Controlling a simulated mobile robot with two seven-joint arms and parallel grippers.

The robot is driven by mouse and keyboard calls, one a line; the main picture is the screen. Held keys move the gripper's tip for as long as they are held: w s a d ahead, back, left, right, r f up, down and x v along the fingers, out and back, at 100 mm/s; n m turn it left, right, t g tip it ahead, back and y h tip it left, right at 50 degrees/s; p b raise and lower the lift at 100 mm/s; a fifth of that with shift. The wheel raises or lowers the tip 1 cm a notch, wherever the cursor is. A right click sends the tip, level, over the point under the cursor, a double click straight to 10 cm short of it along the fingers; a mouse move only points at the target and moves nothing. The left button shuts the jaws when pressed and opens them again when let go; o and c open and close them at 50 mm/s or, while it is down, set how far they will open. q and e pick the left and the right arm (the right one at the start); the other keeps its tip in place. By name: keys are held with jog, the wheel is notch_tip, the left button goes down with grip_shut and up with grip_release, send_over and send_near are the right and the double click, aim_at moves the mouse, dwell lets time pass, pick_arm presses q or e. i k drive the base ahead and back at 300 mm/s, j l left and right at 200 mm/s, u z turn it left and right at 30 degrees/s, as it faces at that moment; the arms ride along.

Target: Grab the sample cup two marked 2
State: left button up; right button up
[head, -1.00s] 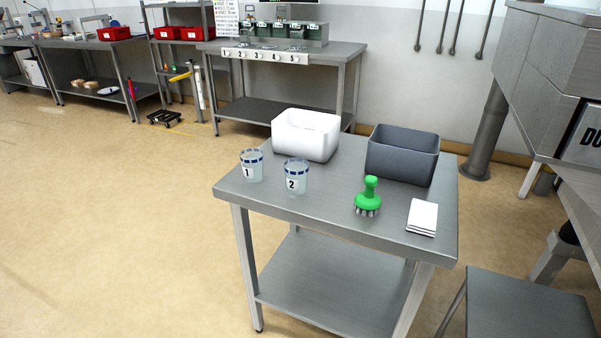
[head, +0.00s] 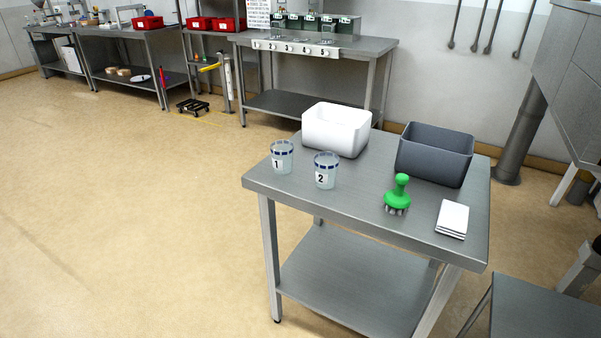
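Sample cup two (head: 326,171) is a clear cup with a dark blue band at the rim and a white label marked 2. It stands upright on the near left part of the steel table (head: 350,212). A like cup marked 1 (head: 282,157) stands to its left, a little apart. Neither of my grippers shows in the head view.
A white bin (head: 336,130) stands behind the cups and a grey bin (head: 435,154) to its right. A green-handled brush (head: 398,195) and folded white cloths (head: 452,219) lie at the table's right. Open floor (head: 140,220) lies to the left. A lower steel surface (head: 540,312) stands at the near right.

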aim_at(326, 163)
jog(key=i+j+z, duration=0.15)
jog(key=z, duration=0.25)
jog(key=i+j+z, duration=0.1)
jog(key=j+z, duration=0.3)
jog(key=i+j+z, duration=0.1)
jog(key=j, duration=0.5)
jog(key=i+j+z, duration=0.15)
jog(key=j, duration=0.4)
jog(key=j+z, duration=0.1)
jog(key=j, duration=0.5)
jog(key=i, duration=0.05)
